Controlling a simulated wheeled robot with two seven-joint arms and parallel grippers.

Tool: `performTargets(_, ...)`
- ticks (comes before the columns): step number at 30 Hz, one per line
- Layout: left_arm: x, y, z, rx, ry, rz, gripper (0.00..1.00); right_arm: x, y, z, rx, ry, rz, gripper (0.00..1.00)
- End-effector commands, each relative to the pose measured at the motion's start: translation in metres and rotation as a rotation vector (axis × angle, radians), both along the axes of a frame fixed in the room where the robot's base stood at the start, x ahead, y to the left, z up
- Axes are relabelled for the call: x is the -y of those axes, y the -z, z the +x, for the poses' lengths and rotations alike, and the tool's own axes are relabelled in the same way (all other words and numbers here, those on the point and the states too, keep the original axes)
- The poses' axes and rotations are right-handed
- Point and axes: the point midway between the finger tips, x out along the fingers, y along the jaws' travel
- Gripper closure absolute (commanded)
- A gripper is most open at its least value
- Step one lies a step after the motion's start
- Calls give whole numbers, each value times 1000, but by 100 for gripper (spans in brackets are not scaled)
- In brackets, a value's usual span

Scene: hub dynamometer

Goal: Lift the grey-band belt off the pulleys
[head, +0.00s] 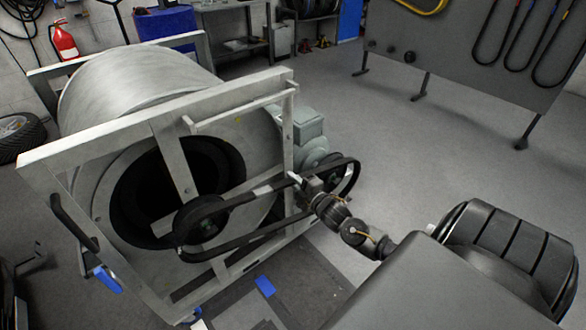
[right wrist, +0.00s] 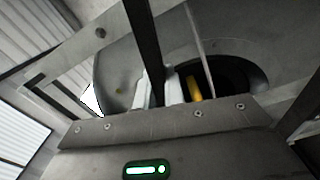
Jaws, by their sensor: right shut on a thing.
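The black belt (head: 232,203) runs around the large pulley (head: 202,222) on the drum's front and the smaller pulley (head: 337,177) by the motor. A light grey band (head: 272,187) shows on its upper run. My right gripper (head: 299,184) is shut on the upper run, right of the band and close to the smaller pulley. In the right wrist view the belt (right wrist: 143,40) passes as a dark strip down between the pale fingertips (right wrist: 158,92). My left gripper is not in view.
A pale metal frame (head: 100,145) surrounds the big drum (head: 135,85); its upright stands close to my right gripper. A grey-green motor (head: 297,124) is behind. Spare belts hang on a grey board (head: 470,60) at the right. The floor (head: 400,150) between is clear.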

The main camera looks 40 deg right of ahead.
Motion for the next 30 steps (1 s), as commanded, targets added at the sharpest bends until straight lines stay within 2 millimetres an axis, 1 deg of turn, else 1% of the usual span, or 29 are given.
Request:
performTargets(5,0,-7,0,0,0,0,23,0,-3,-8,1,0,1,100)
performTargets(30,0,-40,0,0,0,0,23,-2,-6,-71,0,0,1,100)
